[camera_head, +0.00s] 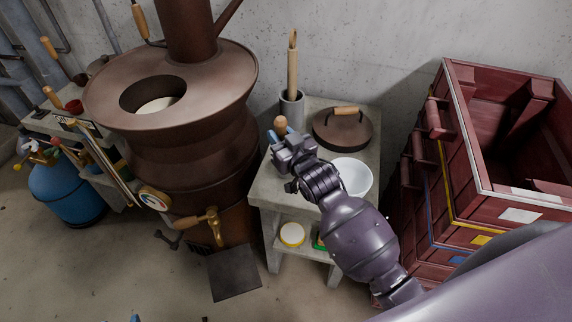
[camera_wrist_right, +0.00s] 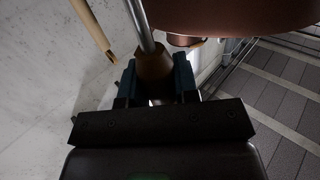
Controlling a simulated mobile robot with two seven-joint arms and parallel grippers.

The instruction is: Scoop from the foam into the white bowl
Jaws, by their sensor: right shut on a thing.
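Pale foam (camera_head: 157,105) shows inside the round opening in the top of the large brown kettle (camera_head: 215,88). The white bowl (camera_head: 354,177) stands on the concrete stand, partly hidden by my right arm. My right gripper (camera_head: 280,133) is over the stand's left side, between kettle and bowl. It is shut on a tool's wooden handle (camera_head: 281,122). In the right wrist view, the handle (camera_wrist_right: 154,66) sits between the blue fingers, and a metal shaft (camera_wrist_right: 140,22) runs from it out of the picture. The tool's far end is not seen. My left gripper is not in view.
The concrete stand (camera_head: 262,196) also bears a dark lid (camera_head: 342,130) with a wooden handle and a grey cup (camera_head: 291,108) holding a wooden stick. Red crates (camera_head: 470,190) are stacked to the right. A brass tap (camera_head: 212,224) juts from the kettle's front.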

